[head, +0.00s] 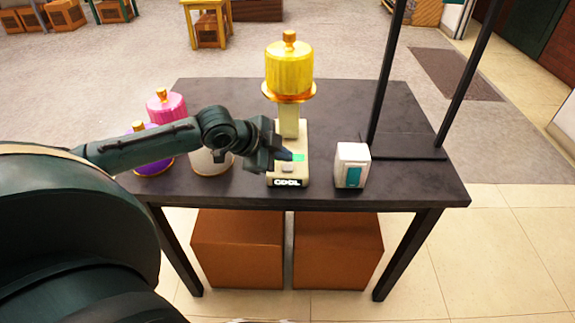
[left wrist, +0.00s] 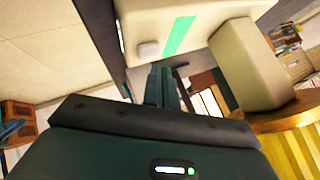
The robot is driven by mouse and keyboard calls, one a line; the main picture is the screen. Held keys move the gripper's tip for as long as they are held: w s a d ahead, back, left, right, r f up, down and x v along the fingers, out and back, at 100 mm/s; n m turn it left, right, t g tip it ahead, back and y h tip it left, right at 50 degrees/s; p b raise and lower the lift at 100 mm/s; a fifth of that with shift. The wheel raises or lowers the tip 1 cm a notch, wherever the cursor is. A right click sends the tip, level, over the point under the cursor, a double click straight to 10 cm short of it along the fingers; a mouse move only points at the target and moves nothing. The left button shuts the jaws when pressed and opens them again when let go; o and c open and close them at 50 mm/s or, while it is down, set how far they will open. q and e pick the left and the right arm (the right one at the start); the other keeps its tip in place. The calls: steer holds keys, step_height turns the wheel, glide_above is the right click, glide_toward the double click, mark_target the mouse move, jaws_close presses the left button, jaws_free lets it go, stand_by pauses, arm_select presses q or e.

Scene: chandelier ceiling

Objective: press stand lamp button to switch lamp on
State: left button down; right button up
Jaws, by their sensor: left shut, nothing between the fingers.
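A beige device (head: 287,178) marked "COOL" stands on the dark table, with a green strip (head: 299,158) on top and a yellow gold-rimmed dome (head: 289,72) on its column. A white box with a teal panel (head: 352,165) stands to its right. A black two-post stand (head: 405,150) rises behind that box, its top out of view. I cannot tell which is the lamp. My left gripper (head: 284,155) is shut and empty at the device's top left. In the left wrist view, its fingers (left wrist: 160,78) point at the device near a pale knob (left wrist: 147,49); contact is unclear. My right gripper is not in view.
The dark table (head: 420,185) has bare room at its front and right. Pink (head: 167,106), purple (head: 153,164) and white (head: 207,162) containers stand at its left, partly behind my arm. Brown boxes (head: 240,248) sit underneath.

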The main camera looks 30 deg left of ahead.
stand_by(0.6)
arm_select(q)
steer(key=shift+f, duration=0.15)
steer(key=shift+f, duration=0.25)
steer(key=shift+f, duration=0.2)
stand_by(0.3)
steer(key=shift+f, duration=0.35)
stand_by(0.5)
steer(key=shift+p, duration=0.3)
steer(key=shift+r+p, duration=0.8)
steer(key=shift+p, duration=0.15)
steer(key=shift+r, duration=0.1)
